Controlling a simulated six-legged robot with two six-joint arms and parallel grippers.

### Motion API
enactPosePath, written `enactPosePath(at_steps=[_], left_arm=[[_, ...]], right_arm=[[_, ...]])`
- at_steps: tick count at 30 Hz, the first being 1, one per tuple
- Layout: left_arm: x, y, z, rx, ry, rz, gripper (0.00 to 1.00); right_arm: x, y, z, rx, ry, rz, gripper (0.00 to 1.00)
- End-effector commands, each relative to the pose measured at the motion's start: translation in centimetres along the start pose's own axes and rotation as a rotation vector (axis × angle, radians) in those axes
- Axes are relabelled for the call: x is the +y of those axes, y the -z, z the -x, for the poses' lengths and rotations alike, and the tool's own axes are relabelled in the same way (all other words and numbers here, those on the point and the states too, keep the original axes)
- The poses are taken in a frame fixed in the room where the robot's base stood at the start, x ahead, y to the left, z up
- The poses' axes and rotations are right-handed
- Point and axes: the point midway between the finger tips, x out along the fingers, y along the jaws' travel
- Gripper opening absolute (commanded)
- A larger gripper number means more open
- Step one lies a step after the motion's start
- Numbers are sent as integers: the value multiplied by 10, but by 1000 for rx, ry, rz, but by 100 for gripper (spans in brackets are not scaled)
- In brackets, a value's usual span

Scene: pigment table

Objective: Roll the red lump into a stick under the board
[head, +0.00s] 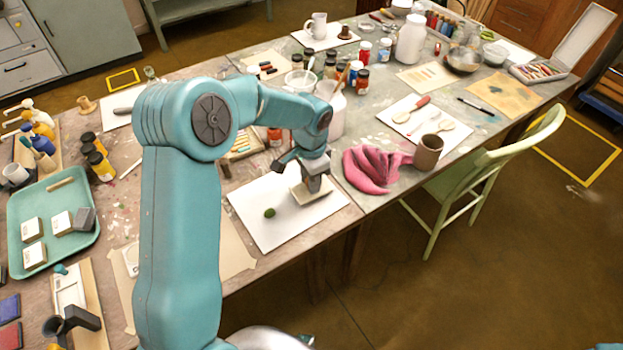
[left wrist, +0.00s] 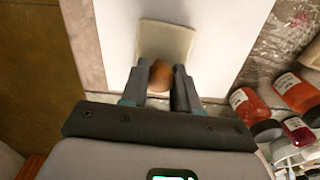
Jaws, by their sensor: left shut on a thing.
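My left gripper (head: 313,180) is low over a white sheet (head: 265,235) at the table's front edge. It is shut on the round brown knob (left wrist: 160,76) of a small cream board (head: 303,196); the fingers stand on either side of the knob. The board also shows in the left wrist view (left wrist: 168,38), lying flat over the sheet (left wrist: 215,40). I cannot tell whether it touches the sheet. No red lump shows in either view; the board and gripper hide what is beneath them. A small dark green lump (head: 269,213) lies on the sheet left of the board. My right gripper is not in view.
A crumpled pink cloth (head: 372,167) and a brown cup (head: 428,152) are to the right of the sheet. A teal tray (head: 88,238) with white blocks is at the left. A green chair (head: 500,180) stands at the front.

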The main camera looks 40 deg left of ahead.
Motion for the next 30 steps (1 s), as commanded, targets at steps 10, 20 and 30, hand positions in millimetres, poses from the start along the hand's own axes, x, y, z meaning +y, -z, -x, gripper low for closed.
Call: enactPosePath(at_steps=[10,20,30], left_arm=[[1,0,25,-1,-1,0,10],[0,0,54,-1,-1,0,10],[0,0,80,0,-1,1,10]], right_arm=[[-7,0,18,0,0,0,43],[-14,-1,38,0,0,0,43],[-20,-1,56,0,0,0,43]])
